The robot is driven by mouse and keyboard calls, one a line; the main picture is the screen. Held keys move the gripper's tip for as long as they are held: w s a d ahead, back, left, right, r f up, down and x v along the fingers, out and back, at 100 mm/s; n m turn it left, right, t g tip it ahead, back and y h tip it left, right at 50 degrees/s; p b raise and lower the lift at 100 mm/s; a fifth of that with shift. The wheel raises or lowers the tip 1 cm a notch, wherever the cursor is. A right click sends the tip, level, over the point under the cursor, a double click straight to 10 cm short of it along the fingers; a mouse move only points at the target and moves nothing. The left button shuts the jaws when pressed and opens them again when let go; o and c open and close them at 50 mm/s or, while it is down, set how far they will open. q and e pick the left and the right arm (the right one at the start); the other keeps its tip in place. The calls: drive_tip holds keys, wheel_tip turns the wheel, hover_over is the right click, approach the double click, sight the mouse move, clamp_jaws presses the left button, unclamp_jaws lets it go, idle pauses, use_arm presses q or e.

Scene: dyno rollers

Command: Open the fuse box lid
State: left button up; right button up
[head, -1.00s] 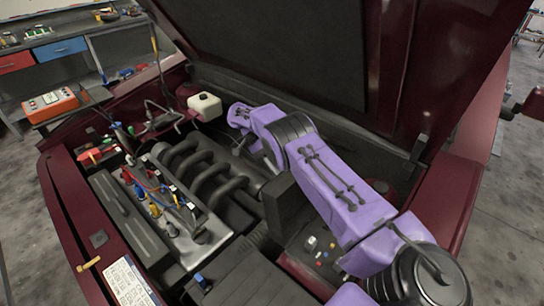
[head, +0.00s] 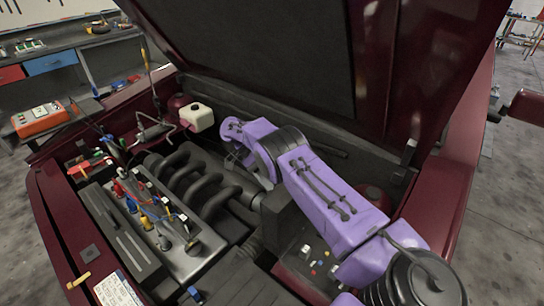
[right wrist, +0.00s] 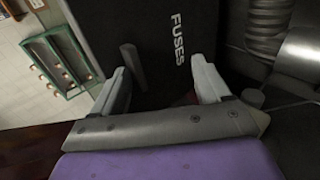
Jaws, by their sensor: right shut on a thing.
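The fuse box lid (head: 282,211) is a black block standing raised beside several small coloured fuses (head: 318,263) in the engine bay, which lie uncovered. In the right wrist view the lid (right wrist: 172,45) is dark, with white "FUSES" lettering and a grey bar-like part. My right gripper (right wrist: 163,82) has its fingers at the lid's near edge, one on each side, and is shut on it. In the head view my purple right arm reaches over the bay, and its fingers are hidden. My left gripper is not in view.
The raised hood (head: 250,45) stands over the bay. The engine's dark pipes (head: 190,175) and coloured leads are left of the lid. A white reservoir (head: 197,117) sits at the back. An orange-red meter (head: 40,118) is at the left. A side mirror (head: 528,107) sticks out right.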

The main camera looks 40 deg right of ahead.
drive_tip(key=shift+s+a+f, duration=0.2)
drive_tip(key=shift+a+f, duration=0.05)
drive_tip(key=shift+f, duration=0.3)
drive_tip(key=shift+c, duration=0.6)
drive_tip(key=shift+r, duration=0.3)
drive_tip(key=shift+c, duration=0.7)
drive_tip(key=s+a+r+b, duration=0.1)
drive_tip(key=s+a+r, duration=0.2)
drive_tip(key=r, duration=0.1)
drive_tip(key=s+a+r+b, duration=0.1)
drive_tip(key=s+a+r, duration=0.1)
drive_tip(key=s+r, duration=0.2)
drive_tip(key=s+a+r, duration=0.3)
drive_tip(key=r, duration=0.2)
drive_tip(key=shift+s+a+r+b, duration=0.25)
drive_tip(key=shift+a+r+b, duration=0.05)
drive_tip(key=shift+r+b, duration=0.1)
drive_tip(key=shift+f, duration=0.1)
drive_tip(key=shift+d, duration=0.1)
